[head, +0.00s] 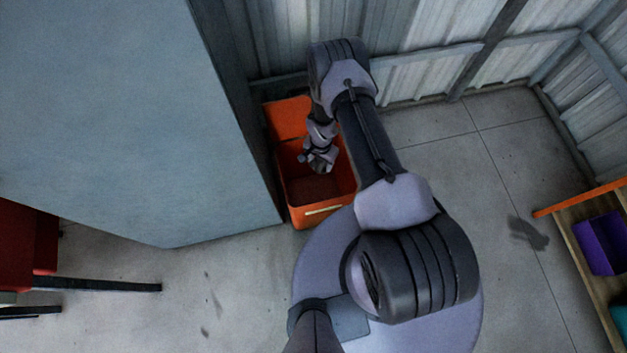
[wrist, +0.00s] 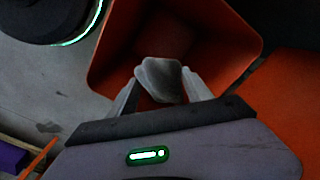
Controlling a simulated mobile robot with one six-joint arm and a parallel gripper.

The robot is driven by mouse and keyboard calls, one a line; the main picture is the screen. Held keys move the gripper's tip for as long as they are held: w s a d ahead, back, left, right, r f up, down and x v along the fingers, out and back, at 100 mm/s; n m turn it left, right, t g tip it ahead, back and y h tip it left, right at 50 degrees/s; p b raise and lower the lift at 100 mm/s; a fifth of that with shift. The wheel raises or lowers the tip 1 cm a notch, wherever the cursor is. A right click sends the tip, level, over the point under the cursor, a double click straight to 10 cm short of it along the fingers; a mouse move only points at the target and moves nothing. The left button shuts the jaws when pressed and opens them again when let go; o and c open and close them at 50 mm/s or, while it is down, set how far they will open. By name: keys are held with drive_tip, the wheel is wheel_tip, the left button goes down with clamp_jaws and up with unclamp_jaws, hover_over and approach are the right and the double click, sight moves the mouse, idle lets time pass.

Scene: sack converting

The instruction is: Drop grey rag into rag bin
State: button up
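The rag bin (head: 302,217) is an orange open-topped bin on the floor beside the large grey-blue panel. Its orange wall also shows in the wrist view (wrist: 222,40), with its dark inside beyond my fingers. My gripper (head: 320,168) points down over the bin's opening in the head view. In the wrist view the grey rag (wrist: 160,76) is a small crumpled bundle pinched between the two fingertips. The rag is hard to tell from the gripper in the head view. The bin's floor is partly hidden by the rag and fingers.
The grey-blue panel (head: 130,110) stands close on the bin's left. A corrugated wall (head: 420,75) runs behind. A shelf with a purple bin (head: 603,243) is at the right edge. Concrete floor (head: 480,165) is open to the right.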

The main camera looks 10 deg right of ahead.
drive_tip(key=o, duration=0.5)
wheel_tip(320, 180, up, 17)
drive_tip(key=p, duration=0.6)
drive_tip(key=shift+r, duration=0.2)
